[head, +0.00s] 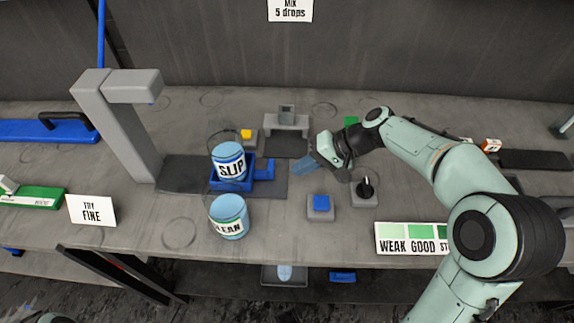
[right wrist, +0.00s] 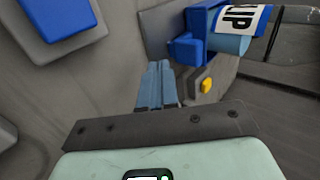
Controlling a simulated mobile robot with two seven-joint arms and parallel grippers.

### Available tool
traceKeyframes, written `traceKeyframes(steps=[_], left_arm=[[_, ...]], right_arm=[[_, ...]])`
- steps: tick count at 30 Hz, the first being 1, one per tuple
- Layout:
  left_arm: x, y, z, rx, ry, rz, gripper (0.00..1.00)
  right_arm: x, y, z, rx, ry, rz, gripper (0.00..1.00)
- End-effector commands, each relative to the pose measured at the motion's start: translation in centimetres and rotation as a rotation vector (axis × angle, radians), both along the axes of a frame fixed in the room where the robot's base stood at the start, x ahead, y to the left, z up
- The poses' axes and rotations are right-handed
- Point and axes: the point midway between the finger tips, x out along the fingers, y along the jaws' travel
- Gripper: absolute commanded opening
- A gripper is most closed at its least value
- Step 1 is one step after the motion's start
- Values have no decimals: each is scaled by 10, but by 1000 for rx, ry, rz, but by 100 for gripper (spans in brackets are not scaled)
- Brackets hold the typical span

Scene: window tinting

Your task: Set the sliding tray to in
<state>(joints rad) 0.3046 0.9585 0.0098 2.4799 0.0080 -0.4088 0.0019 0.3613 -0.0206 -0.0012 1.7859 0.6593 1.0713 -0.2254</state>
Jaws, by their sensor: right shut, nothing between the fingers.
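The sliding tray (head: 265,171) is blue, with a block-like handle on its right side. It sits on a dark flat strip on the bench, to the right of the grey post, and carries a cup labelled SLIP (head: 229,162). The tray also shows at the top of the right wrist view (right wrist: 185,52), with the cup (right wrist: 240,22) in it. My right gripper (head: 303,166) is to the right of the tray handle, with a gap between them in the head view. Its pale blue fingers (right wrist: 157,82) are together and empty. My left gripper is not in view.
A grey post with an overhanging arm (head: 118,115) stands left of the tray. A second labelled cup (head: 229,217) stands in front. A blue button (head: 321,203), a black knob (head: 366,188) and a yellow button (head: 246,134) surround my right gripper. A small grey stand (head: 287,121) is behind.

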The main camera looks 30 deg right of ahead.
Motion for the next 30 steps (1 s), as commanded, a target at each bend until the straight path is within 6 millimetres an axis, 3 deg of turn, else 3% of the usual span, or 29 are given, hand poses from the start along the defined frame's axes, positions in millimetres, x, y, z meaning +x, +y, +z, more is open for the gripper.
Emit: traceKeyframes(steps=[7,23,26,30], left_arm=[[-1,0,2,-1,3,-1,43],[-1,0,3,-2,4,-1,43],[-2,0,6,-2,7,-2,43],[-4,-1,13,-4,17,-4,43]], right_arm=[[17,28,1,0,-1,1,0],[23,37,1,-1,-1,1,0],[32,52,2,1,-1,6,0],[53,88,3,1,0,9,0]])
